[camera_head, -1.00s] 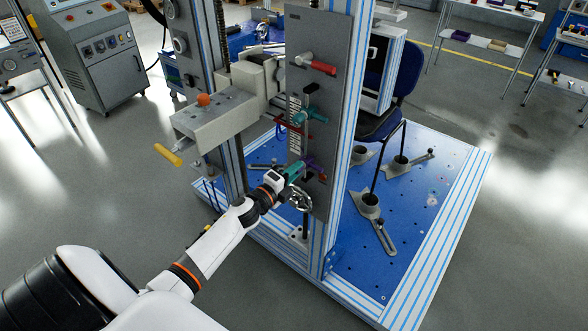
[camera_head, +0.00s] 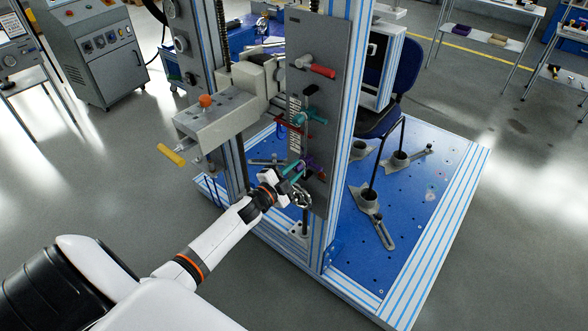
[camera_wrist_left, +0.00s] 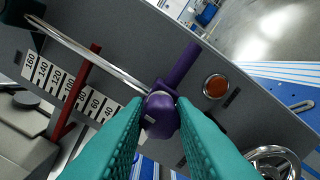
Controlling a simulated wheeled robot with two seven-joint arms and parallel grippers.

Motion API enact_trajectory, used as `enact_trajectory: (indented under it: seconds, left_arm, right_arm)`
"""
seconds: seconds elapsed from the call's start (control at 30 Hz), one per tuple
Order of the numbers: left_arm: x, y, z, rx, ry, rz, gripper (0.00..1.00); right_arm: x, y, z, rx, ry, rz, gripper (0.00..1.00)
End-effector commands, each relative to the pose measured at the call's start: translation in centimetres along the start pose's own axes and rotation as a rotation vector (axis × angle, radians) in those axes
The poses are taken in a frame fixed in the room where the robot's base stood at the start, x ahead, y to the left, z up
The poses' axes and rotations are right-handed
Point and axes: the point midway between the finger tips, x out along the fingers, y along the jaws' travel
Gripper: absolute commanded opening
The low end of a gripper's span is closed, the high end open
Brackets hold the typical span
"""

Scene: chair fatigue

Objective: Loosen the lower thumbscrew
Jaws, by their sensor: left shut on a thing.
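The lower thumbscrew, a purple knob with a purple bar (camera_wrist_left: 178,68), sits on the grey upright plate. In the head view it is small and partly hidden near the plate's lower part (camera_head: 311,161). My left gripper (camera_head: 298,167) reaches it from the lower left. In the left wrist view its teal fingers (camera_wrist_left: 160,118) are shut on the purple knob, one on each side. A teal-handled screw (camera_head: 312,118) sits higher on the plate. My right gripper is not in view.
A metal rod (camera_wrist_left: 90,52), a red pointer (camera_wrist_left: 75,92) and a number scale (camera_wrist_left: 62,85) lie close beside the knob. A chrome handwheel (camera_wrist_left: 272,162) is at lower right. A red-handled lever (camera_head: 322,69) is above. A yellow-handled bracket (camera_head: 172,154) juts out left.

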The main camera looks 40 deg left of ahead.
Motion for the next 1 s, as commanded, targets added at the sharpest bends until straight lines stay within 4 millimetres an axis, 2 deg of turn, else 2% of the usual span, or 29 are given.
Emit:
enact_trajectory:
  seconds: [0.57, 0.6, 0.7, 1.0]
  left_arm:
    - [-0.01, 0.01, -0.07, -0.029, 0.001, 0.000, 0.00]
    - [-0.01, 0.01, -0.07, -0.029, 0.001, 0.000, 0.29]
    - [-0.01, 0.00, -0.06, -0.029, 0.001, 0.000, 0.45]
    - [-0.15, -0.04, -0.04, -0.028, 0.001, -0.001, 0.45]
  right_arm:
    - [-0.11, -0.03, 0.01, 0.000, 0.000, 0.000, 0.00]
    - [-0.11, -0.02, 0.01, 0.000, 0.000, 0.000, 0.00]
    - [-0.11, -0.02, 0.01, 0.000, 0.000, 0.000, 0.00]
    - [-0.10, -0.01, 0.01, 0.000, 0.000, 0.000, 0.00]
